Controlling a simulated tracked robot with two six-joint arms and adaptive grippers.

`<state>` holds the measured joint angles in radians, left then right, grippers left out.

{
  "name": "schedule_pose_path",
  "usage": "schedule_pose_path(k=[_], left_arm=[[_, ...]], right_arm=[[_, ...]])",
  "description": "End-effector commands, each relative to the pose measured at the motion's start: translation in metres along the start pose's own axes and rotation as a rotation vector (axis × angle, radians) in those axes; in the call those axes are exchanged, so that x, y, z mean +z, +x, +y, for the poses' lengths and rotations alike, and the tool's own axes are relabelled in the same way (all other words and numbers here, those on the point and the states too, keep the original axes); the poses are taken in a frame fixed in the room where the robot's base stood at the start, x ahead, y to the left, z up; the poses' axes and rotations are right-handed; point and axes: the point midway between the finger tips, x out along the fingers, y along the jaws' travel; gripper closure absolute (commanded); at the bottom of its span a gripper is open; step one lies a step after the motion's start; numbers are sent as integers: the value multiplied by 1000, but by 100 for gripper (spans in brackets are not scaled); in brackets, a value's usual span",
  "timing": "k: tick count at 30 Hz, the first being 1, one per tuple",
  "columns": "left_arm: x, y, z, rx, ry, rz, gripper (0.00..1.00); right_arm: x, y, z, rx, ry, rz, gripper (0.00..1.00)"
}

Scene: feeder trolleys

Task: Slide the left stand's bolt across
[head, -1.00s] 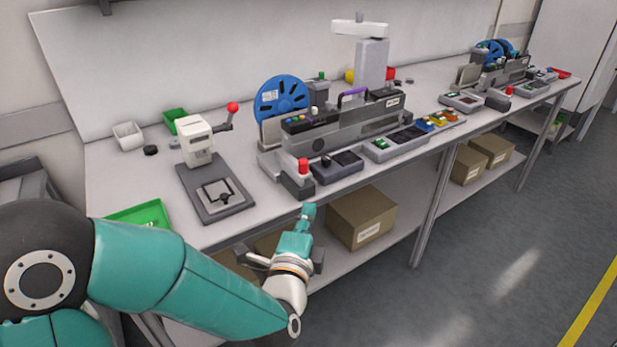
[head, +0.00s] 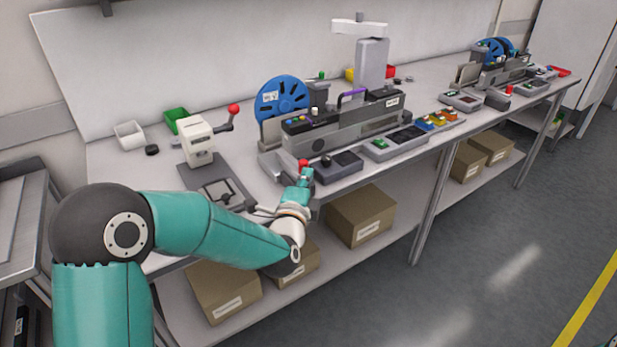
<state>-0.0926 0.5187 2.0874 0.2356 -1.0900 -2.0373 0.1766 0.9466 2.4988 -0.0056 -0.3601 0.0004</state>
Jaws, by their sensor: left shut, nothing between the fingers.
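The left stand (head: 330,143) is a long grey unit with a blue reel (head: 283,97) and a purple handle (head: 352,94). At its front left corner a red knob (head: 302,163) shows just above my left gripper (head: 304,174). The gripper is shut and empty, with its tip at or just in front of the knob's block. It hides most of that block, and I cannot tell whether it touches. I cannot clearly make out the bolt. My right gripper is not in view.
A hand press (head: 198,143) with a red ball lever stands to the left. A dark control box (head: 338,166) sits close to the right of my gripper. Another stand (head: 505,72) is at the far right. Cardboard boxes (head: 360,215) lie on the shelf below.

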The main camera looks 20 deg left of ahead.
Motion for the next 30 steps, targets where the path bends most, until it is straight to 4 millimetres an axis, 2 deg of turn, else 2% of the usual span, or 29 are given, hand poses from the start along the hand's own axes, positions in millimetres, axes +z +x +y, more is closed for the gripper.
schedule_pose_path(k=[8, 11, 18, 21, 30], left_arm=[[2, 2, 1, -1, 0, -1, 100], [12, 12, 2, -2, -1, -3, 100], [54, 54, 3, -3, 0, -4, 100], [65, 66, 2, -1, 0, -1, 100], [71, 72, 0, 0, 1, 1, 100]], right_arm=[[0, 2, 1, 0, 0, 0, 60], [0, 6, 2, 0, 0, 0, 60], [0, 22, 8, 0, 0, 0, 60], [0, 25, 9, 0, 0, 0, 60], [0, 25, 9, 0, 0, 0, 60]])
